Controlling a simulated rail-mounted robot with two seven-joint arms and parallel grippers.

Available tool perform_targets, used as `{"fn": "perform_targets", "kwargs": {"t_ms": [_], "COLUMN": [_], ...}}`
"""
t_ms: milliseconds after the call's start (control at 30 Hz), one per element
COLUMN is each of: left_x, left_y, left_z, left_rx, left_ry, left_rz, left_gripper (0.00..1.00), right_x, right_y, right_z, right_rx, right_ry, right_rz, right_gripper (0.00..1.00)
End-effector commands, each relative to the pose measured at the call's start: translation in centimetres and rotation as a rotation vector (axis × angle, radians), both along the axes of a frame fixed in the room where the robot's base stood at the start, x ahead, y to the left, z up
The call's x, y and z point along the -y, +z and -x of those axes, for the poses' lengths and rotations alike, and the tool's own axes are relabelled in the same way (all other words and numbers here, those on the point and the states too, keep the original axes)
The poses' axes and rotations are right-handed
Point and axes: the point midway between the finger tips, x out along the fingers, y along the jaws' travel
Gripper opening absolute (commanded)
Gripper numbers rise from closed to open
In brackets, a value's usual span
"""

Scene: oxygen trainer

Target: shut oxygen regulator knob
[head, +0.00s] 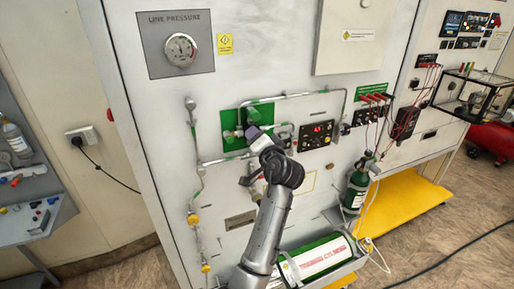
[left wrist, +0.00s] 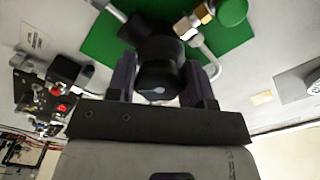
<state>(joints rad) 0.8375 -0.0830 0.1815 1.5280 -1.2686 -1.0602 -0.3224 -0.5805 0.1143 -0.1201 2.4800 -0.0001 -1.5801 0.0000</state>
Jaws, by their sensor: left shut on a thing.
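The regulator knob (left wrist: 160,85) is black with a pale mark on its face. In the left wrist view it sits between the two dark fingers of my left gripper (left wrist: 160,76), in front of a green backing plate (left wrist: 103,40). In the head view my left gripper (head: 253,134) reaches up to the green plate (head: 230,121) on the white panel and hides the knob. The left gripper is shut on the knob. The knob's exact turn angle is hard to tell. My right gripper is not in view.
Pipes (head: 315,93) and a green valve cap (left wrist: 232,11) lie close to the gripper. A red-display box (head: 316,135) is to the right. A line pressure gauge (head: 180,50) is at upper left. A green bottle (head: 356,188) and a large cylinder (head: 318,258) are lower right.

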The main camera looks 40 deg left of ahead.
Motion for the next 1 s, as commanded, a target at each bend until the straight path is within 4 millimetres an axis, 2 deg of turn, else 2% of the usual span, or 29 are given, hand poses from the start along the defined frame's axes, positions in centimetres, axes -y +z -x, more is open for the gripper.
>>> {"fn": "perform_targets", "kwargs": {"t_ms": [33,300,1000], "left_x": [0.0,0.1,0.1], "left_y": [-0.4,-0.4,-0.4], "left_z": [0.0,0.0,-0.1], "left_rx": [0.042,0.267,0.850], "left_ry": [-0.001,-0.002,-0.001], "left_rz": [0.022,0.144,0.461], "left_gripper": [0.24,0.24,0.24], "right_x": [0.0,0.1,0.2], "right_y": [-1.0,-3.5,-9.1], "right_z": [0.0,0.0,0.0], "right_rx": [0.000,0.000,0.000], "right_ry": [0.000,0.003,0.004], "right_rz": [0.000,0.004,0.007], "right_gripper": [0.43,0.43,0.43]}}
